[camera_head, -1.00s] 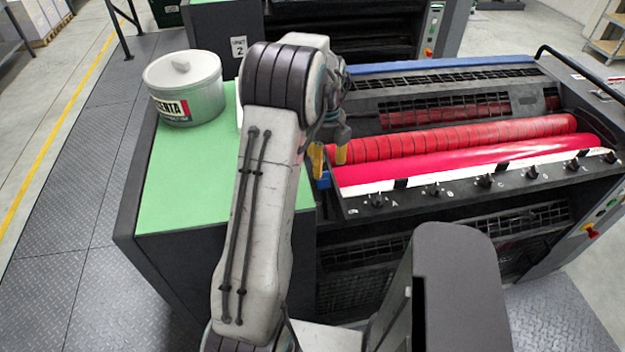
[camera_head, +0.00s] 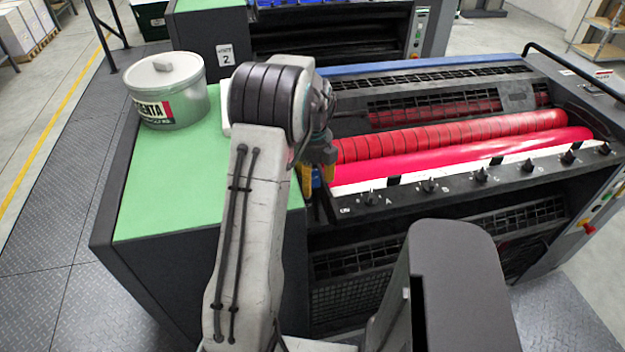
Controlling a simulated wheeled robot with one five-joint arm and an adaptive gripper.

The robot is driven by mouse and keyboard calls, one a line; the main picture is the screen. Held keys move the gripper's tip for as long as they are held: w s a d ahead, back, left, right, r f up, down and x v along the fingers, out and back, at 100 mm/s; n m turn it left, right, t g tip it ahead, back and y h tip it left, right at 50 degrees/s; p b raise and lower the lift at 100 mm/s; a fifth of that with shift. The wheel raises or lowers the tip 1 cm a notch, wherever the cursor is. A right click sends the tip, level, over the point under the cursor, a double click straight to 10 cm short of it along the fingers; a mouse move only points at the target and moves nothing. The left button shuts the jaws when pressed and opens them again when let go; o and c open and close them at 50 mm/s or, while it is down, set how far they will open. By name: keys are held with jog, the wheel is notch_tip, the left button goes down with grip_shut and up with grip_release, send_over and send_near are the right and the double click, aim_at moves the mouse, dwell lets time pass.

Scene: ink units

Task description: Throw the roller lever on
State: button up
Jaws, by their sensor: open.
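My gripper (camera_head: 318,176) points down at the left end of the ink unit's red rollers, its yellow fingertips apart. A small blue part (camera_head: 316,181), perhaps the roller lever's handle, shows between and just behind the fingertips. Most of it is hidden by my gripper and arm, so I cannot tell its position or whether the fingers touch it. The red ribbed roller (camera_head: 450,137) and the smooth pink-red roller (camera_head: 450,161) run to the right from there.
A row of black knobs (camera_head: 429,187) lines the unit's front rail. A grey ink tub (camera_head: 188,98) with a magenta label stands on the green top (camera_head: 165,203) at left. A second unit marked 2 (camera_head: 226,55) stands behind. Diamond-plate floor lies at left.

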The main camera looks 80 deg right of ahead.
grip_shut()
dwell(0.5)
